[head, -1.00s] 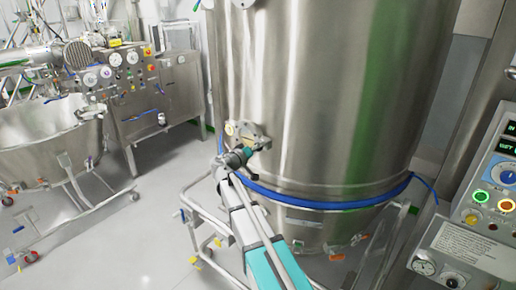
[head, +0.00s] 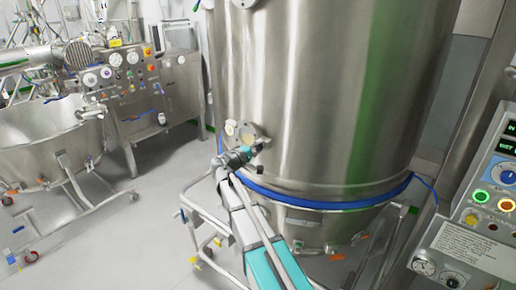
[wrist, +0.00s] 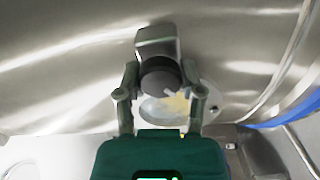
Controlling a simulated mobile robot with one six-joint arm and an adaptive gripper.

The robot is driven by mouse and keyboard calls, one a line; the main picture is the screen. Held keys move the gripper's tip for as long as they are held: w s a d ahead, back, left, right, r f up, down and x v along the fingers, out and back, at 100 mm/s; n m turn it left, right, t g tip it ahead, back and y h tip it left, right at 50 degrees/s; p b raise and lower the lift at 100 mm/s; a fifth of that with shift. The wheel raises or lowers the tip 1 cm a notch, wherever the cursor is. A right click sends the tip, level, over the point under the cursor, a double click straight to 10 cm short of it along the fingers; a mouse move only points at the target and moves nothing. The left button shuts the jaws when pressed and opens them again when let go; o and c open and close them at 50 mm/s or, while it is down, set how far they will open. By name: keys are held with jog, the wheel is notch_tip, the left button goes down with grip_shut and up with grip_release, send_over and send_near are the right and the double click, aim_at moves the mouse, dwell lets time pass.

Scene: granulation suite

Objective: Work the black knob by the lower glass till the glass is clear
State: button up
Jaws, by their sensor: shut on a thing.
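The lower glass (head: 247,139) is a small round port in a metal flange on the side of the big steel vessel. In the wrist view the glass (wrist: 163,110) is pale, with a yellowish smear on its right part. The black knob (wrist: 160,78) sits just above the glass in that view, on a grey metal block. My gripper (wrist: 161,84) is shut on the knob, one finger on each side. In the head view my gripper (head: 246,150) is against the flange and hides the knob.
The steel vessel (head: 320,90) fills the middle, with a blue band (head: 320,204) round its lower part. A tubular trolley frame (head: 200,210) stands below left. A control panel (head: 490,190) is at right. A steel bowl (head: 45,140) stands at left. Floor between is clear.

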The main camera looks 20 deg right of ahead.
jog(key=o, duration=1.2)
jog(key=shift+w, duration=0.1)
jog(key=shift+v, duration=6)
